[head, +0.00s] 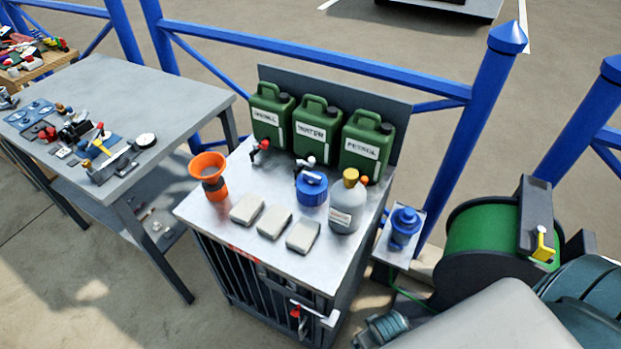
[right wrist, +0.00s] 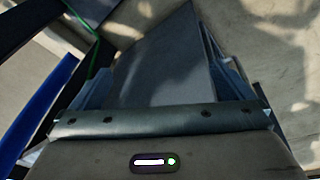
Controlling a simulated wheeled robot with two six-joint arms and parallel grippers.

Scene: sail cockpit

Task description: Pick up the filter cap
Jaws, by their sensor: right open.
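Two blue round things could be the filter cap, and I cannot tell which. A blue lidded pot (head: 312,188) stands on the metal-topped cabinet, in front of the green cans. A blue capped fitting (head: 404,224) sits on a small grey stand to the right of the cabinet. Neither can be made out in the right wrist view. My right gripper (right wrist: 160,78) is open there, its fingers apart at left and right, with a plain grey surface behind the gap and nothing visibly held.
The cabinet top (head: 215,212) also holds three green cans (head: 316,130), an orange funnel (head: 208,172), pale blocks (head: 274,222) and a grey bottle (head: 347,207). A hose reel (head: 492,238) stands at right. A cluttered table (head: 180,95) is at left. Blue railings run behind.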

